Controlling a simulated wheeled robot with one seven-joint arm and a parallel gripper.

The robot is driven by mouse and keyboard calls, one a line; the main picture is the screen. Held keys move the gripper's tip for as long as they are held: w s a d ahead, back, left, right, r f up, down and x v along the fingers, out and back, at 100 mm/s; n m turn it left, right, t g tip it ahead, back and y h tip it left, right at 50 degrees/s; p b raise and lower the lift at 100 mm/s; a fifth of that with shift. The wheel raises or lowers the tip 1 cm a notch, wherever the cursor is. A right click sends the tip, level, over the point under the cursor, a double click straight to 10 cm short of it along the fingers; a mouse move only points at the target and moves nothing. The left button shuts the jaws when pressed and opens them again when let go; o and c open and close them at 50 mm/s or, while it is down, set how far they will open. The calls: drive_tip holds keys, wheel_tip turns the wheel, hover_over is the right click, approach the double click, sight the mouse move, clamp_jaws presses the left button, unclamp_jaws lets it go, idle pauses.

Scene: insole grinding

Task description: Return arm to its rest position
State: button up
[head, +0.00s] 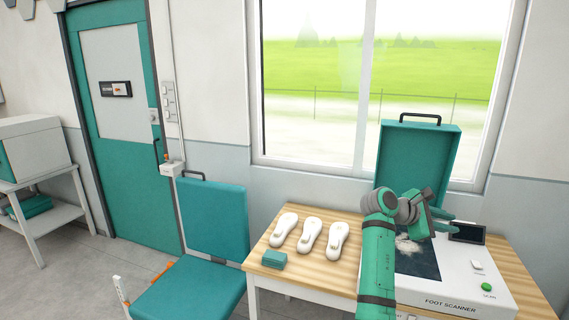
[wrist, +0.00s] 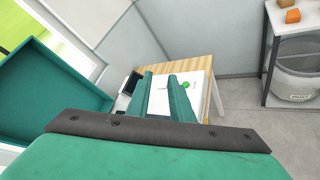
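My green arm reaches up over the foot scanner (head: 456,287) in the head view. My gripper (head: 449,221) is raised above the scanner, near its small dark screen (head: 467,232), with its fingers pointing right. In the wrist view, the two green fingers of my gripper (wrist: 160,85) stand apart with a clear gap between them. Nothing is held in the gap; a white surface shows behind it. The arm and gripper hide part of the scanner's dark plate (head: 420,263).
The scanner's teal lid (head: 420,150) stands open behind the gripper. Three white insole-like pieces (head: 310,234) and a teal block (head: 273,260) lie on the wooden table (head: 300,273). A teal chair (head: 212,222) stands left. A grey bin (wrist: 297,82) sits under a shelf.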

drive_tip(key=a+f+t+y, duration=0.1)
drive_tip(key=a+f+t, duration=0.1)
drive_tip(key=a+f, duration=0.5)
drive_tip(key=a+f+t+y, duration=0.1)
drive_tip(key=a+f, duration=0.1)
drive_tip(key=f, duration=1)
drive_tip(key=a+f+t+y, duration=0.1)
drive_tip(key=a+f+t, duration=0.1)
drive_tip(key=a+f, duration=0.5)
drive_tip(key=s+a+f+m+t+y, duration=0.1)
drive_tip(key=s+a+f+t+y, duration=0.1)
drive_tip(key=s+a+f, duration=0.75)
drive_tip(key=s+a+f+m+t+y, duration=0.1)
drive_tip(key=s+a+f+t+y, duration=0.15)
drive_tip(key=s+a+f, duration=0.65)
drive_tip(key=s+a+f+m+t+y, duration=0.1)
drive_tip(key=s+a+f+m+y, duration=0.1)
drive_tip(key=s+a, duration=0.5)
drive_tip(key=s+a+f+m+y, duration=0.2)
drive_tip(key=s, duration=0.9)
drive_tip(key=s+a+r+m+t+y, duration=0.1)
drive_tip(key=s+a+r+m, duration=0.1)
drive_tip(key=s+r, duration=0.6)
drive_tip(key=s+a+r+m+t+y, duration=0.1)
drive_tip(key=s+r+m, duration=0.3)
drive_tip(key=s+r, duration=0.4)
drive_tip(key=s+a, duration=0.1)
drive_tip(key=s, duration=0.2)
drive_tip(key=shift+s+r, duration=0.2)
drive_tip(key=shift+s, duration=0.1)
